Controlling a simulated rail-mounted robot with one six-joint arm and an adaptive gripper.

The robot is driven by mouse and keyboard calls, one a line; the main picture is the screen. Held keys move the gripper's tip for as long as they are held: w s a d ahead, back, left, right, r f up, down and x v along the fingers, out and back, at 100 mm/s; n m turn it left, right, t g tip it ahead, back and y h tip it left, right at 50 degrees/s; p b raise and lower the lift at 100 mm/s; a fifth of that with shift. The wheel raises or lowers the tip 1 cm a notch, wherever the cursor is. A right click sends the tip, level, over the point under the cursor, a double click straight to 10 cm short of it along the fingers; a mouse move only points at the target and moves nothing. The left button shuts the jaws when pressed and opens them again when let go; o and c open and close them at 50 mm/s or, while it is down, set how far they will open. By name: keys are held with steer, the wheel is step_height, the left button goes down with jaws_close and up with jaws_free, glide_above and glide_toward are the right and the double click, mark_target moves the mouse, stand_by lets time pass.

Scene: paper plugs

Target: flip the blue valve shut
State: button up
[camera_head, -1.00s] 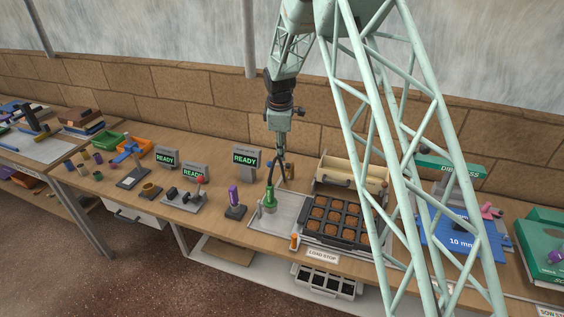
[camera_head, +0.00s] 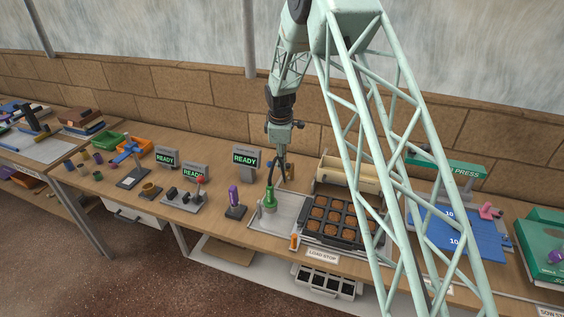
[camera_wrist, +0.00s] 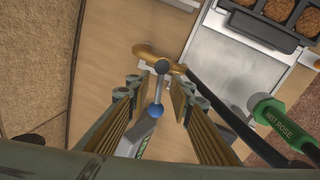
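The blue valve's lever ends in a blue ball knob (camera_wrist: 156,111). Its grey handle (camera_wrist: 160,88) runs up the wrist view from the knob to a dark pivot on a brass pipe (camera_wrist: 150,52). In the head view the brass fitting (camera_head: 290,172) stands behind the metal tray. My gripper (camera_wrist: 159,92) is open, with one finger on each side of the lever in the wrist view. I see gaps between the lever and both fingers. In the head view my gripper (camera_head: 281,158) hangs just above the fitting, and its fingertips are hard to make out.
A green-handled mist rose (camera_wrist: 272,118) on a dark hose stands close by, also in the head view (camera_head: 269,197). A READY display (camera_head: 246,157) stands left, and a wooden box (camera_head: 350,176) right.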

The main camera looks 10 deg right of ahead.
jaws_close()
steer(key=shift+s, duration=0.1)
stand_by(0.3)
steer(key=shift+f, duration=0.1)
